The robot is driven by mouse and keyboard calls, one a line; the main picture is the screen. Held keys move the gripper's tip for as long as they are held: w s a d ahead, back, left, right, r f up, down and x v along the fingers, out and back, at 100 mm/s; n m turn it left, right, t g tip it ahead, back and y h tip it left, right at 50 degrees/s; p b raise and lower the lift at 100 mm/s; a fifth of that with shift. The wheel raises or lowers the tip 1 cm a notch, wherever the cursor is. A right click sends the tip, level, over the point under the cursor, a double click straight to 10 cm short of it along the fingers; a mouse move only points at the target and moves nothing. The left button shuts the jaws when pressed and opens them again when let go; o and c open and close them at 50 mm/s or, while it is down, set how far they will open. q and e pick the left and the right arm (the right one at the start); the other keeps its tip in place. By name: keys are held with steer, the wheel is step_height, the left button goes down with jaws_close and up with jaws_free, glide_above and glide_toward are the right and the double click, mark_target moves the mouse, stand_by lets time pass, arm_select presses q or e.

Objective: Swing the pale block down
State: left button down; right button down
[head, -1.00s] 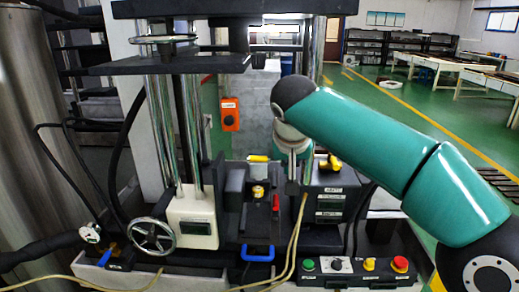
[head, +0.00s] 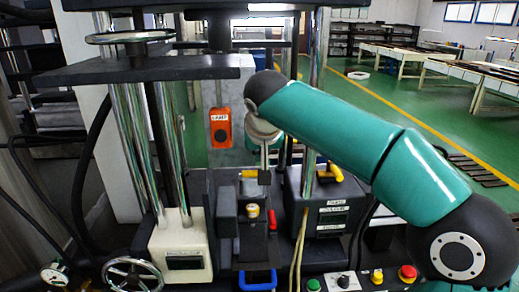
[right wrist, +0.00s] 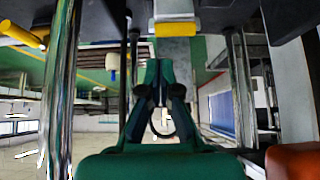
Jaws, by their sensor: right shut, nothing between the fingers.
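My right gripper (head: 264,178) hangs pointing down in front of the press, beside a yellow handle (head: 250,174). In the right wrist view its green fingers (right wrist: 159,68) are together with nothing between them. That view shows a small pale block (right wrist: 173,9) above the fingertips, with a yellow part (right wrist: 177,29) against it; a gap shows between them and the fingers. I cannot make out the same pale block surely in the head view. A larger cream housing (head: 181,248) stands at the foot of the press columns. My left gripper is out of view.
Shiny columns (head: 129,140) and a dark plate (head: 140,68) stand at left. A black box (head: 327,212) with a yellow lever stands close on the right. Buttons (head: 376,277) and yellow cables (head: 298,250) are in front.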

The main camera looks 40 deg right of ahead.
mark_target(252, 183)
steer(key=x, duration=0.5)
steer(key=shift+p+x, duration=0.3)
steer(key=shift+x, duration=0.5)
steer(key=shift+a, duration=0.1)
